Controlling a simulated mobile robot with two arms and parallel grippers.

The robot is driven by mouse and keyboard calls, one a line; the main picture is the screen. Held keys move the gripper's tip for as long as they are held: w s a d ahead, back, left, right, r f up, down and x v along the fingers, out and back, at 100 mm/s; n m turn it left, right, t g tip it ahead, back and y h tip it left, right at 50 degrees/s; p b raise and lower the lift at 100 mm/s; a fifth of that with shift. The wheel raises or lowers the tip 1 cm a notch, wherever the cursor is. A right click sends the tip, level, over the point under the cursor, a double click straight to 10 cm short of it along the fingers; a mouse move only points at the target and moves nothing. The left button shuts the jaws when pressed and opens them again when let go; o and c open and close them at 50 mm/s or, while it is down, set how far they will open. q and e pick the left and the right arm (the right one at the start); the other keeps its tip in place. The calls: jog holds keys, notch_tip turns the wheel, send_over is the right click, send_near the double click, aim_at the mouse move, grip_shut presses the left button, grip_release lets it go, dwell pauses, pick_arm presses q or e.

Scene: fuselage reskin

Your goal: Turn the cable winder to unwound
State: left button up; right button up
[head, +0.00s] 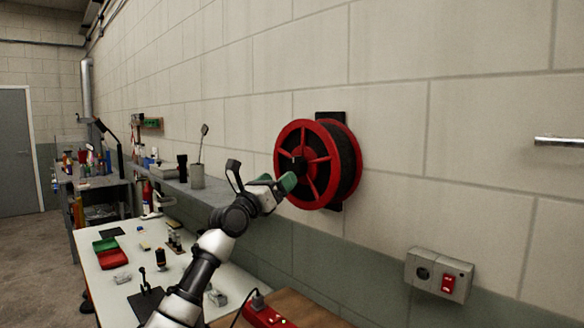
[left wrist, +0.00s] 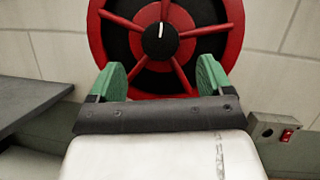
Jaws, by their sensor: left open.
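The cable winder (head: 304,165) is a red spoked reel with a dark drum, mounted on the block wall. In the left wrist view the reel (left wrist: 178,81) faces me, with a black hub knob (left wrist: 160,40) bearing a white mark that points nearly straight up. My left gripper (head: 281,186) is at the lower left rim of the reel in the head view. In the left wrist view its green fingers (left wrist: 160,78) are spread apart, with nothing held between them. They appear in front of the reel's lower part, below the knob; I cannot tell whether they touch it. My right gripper is not in view.
A grey wall box with a red switch (head: 447,284) is at the lower right of the reel. A white table (head: 130,255) with small items and a red power strip (head: 268,315) lie below. A grey shelf (head: 215,193) runs along the wall. A metal bar (head: 560,141) sticks out at right.

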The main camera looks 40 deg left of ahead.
aim_at(293, 168)
pick_arm(q)
jog(key=shift+p+x, duration=0.3)
jog(key=shift+x, duration=2.85)
